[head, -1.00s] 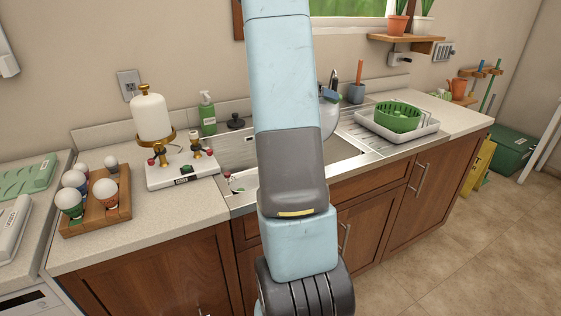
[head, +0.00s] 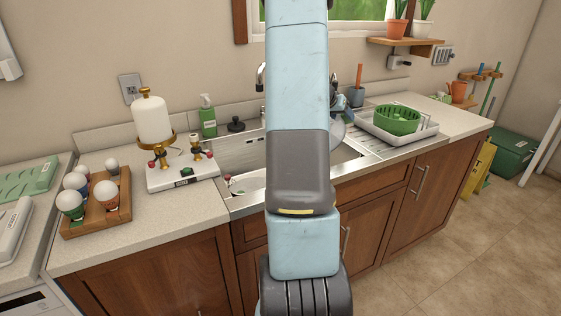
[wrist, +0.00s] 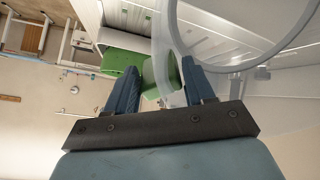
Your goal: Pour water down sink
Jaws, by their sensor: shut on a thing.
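My gripper (head: 341,101) shows in the head view just right of my arm, over the right side of the sink (head: 236,160). A large clear container (head: 337,131) hangs at it above the basin, partly hidden behind my arm. In the wrist view, the clear container (wrist: 176,30) fills the upper right, with a round rim. My gripper's blue fingers (wrist: 160,82) are shut on a clear part of its side. I cannot make out water in it. The tap (head: 261,76) stands behind the sink, left of my arm.
A device with a white bottle (head: 152,118) stands left of the sink. A wooden rack (head: 110,215) holds several bulbs. A green soap bottle (head: 208,116) is behind the sink. A white tray (head: 428,132) with a green colander (head: 396,119) is at the right.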

